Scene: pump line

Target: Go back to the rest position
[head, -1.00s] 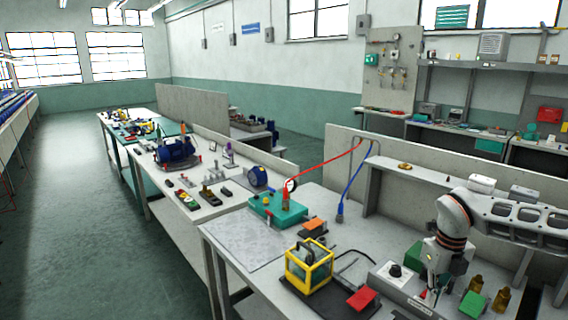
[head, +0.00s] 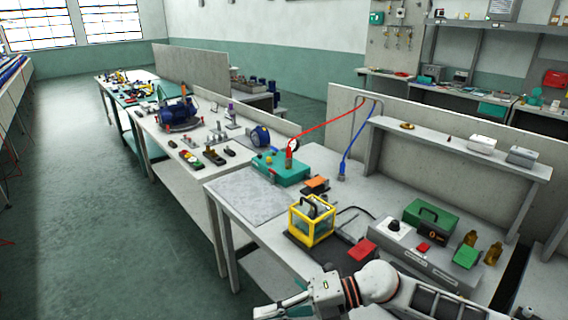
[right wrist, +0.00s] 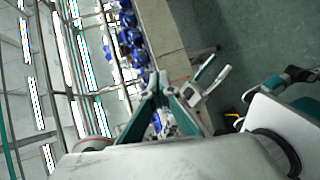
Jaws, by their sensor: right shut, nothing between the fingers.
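My right gripper (head: 272,310) is at the bottom of the head view, in front of the near bench (head: 245,198) and below its front edge. Its fingers point left, shut and empty. In the right wrist view the two fingers of the right gripper (right wrist: 158,82) come together at their tips with nothing between them. My white right forearm runs in from the lower right of the head view. My left gripper does not show in the head view. A white and teal part beside the fingers in the right wrist view cannot be surely identified.
The yellow-framed box (head: 311,222) stands near the bench's front edge, close to my right arm. The floor (head: 110,230) at left is clear.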

